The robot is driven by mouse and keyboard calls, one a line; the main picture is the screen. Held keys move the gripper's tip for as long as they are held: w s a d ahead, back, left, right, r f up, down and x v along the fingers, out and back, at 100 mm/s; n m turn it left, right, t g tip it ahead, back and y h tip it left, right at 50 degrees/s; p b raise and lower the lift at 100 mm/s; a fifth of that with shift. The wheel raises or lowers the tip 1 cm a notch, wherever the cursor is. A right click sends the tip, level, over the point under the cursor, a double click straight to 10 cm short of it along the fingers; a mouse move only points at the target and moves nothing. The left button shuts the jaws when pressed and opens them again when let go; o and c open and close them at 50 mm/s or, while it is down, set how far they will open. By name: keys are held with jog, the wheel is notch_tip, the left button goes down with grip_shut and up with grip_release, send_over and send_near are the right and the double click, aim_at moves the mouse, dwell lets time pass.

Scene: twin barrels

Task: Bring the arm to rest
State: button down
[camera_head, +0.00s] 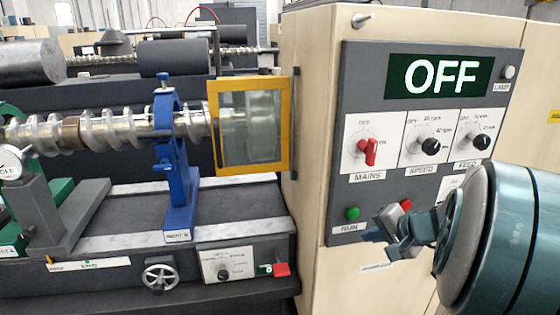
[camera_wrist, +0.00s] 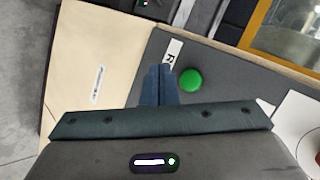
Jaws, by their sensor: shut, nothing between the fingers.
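My gripper (camera_head: 372,236) is at the right in the head view, in front of the lower part of the control panel. Its fingertips point left, near the green RUN button (camera_head: 352,214) and its label. In the wrist view the two blue fingers (camera_wrist: 158,84) are together and empty, with the green button (camera_wrist: 190,79) just to their right. I cannot tell whether the fingertips touch the panel. My teal arm fills the lower right of the head view. A red button (camera_head: 406,205) is partly hidden behind my gripper.
The panel (camera_head: 432,100) has an OFF display (camera_head: 440,76), a red MAINS switch (camera_head: 368,152), and SPEED and FEED knobs. To its left is a machine with a ribbed screw (camera_head: 100,130), a blue stand (camera_head: 178,170) and a yellow-framed guard (camera_head: 250,168). Floor shows left in the wrist view.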

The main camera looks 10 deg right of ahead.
jog(key=s+a+n+g, duration=0.45)
jog(key=s+a, duration=0.25)
jog(key=a, duration=0.6)
jog(key=s+a+f+n+g+h, duration=0.1)
jog(key=s+n+h, duration=0.3)
jog(key=s, duration=0.6)
jog(key=shift+a+f+n, duration=0.15)
jog(key=shift+a+n, duration=0.7)
jog(key=shift+n, duration=0.1)
